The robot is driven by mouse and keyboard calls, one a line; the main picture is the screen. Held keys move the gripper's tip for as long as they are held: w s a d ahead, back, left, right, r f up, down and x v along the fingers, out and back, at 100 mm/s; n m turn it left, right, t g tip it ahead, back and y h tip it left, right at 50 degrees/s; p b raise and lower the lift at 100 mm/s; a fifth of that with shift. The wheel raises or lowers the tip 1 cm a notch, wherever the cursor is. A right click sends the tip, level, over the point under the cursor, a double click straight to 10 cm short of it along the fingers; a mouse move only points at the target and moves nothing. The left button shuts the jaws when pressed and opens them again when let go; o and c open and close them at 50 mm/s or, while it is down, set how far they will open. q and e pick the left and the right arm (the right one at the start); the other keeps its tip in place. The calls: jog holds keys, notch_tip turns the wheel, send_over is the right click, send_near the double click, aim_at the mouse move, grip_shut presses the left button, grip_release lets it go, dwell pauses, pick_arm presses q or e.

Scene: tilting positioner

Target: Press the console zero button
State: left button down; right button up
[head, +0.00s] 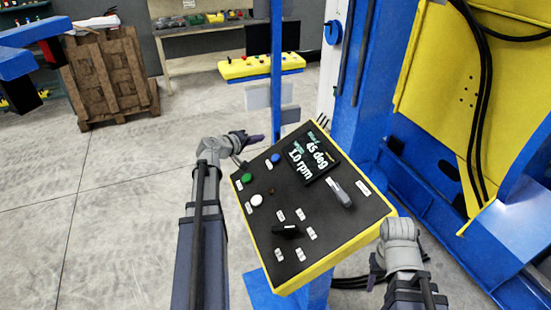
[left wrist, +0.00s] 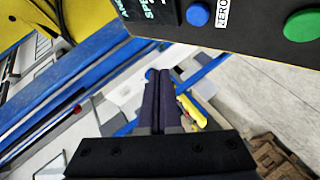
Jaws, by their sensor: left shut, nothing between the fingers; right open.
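The console (head: 318,235) has a black sloping face with yellow edges. Its blue button (head: 275,158) sits near the upper left, below the display; in the left wrist view the blue button (left wrist: 197,14) is beside a label reading ZERO (left wrist: 222,12). My left gripper (head: 258,139) is shut and empty, just beyond the console's upper left edge, apart from the button. In the left wrist view its closed fingertips (left wrist: 158,73) lie below and left of the blue button. My right gripper (head: 376,270) is open by the console's lower right side, its fingers only partly visible.
A green button (head: 247,178) and a white button (head: 257,200) are near the blue one. The console also has a display (head: 308,158), a grey lever (head: 341,194) and a black knob (head: 287,231). A blue post (head: 277,70) stands behind; a blue and yellow machine (head: 430,75) is right.

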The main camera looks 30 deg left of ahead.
aim_at(277, 154)
pick_arm(q)
jog(key=shift+f, duration=0.2)
jog(key=w+f+b, duration=0.1)
jog(key=f+b, duration=0.1)
jog(key=d+f+b, duration=0.1)
jog(key=f+b, duration=0.1)
jog(key=w+d+f+b, duration=0.1)
jog(key=f+b, duration=0.1)
jog(key=b, duration=0.1)
jog(key=shift+w+d+f, duration=0.15)
jog(key=shift+w+f, duration=0.2)
jog(key=shift+f, duration=0.05)
jog(key=shift+w+d+f+b, duration=0.2)
jog(key=shift+w+f+b, duration=0.1)
jog(key=shift+b, duration=0.1)
jog(key=shift+f, duration=0.15)
dwell(1.2)
jog(key=shift+w+d+f+b, duration=0.1)
jog(key=shift+f+b, duration=0.15)
jog(key=shift+b, duration=0.1)
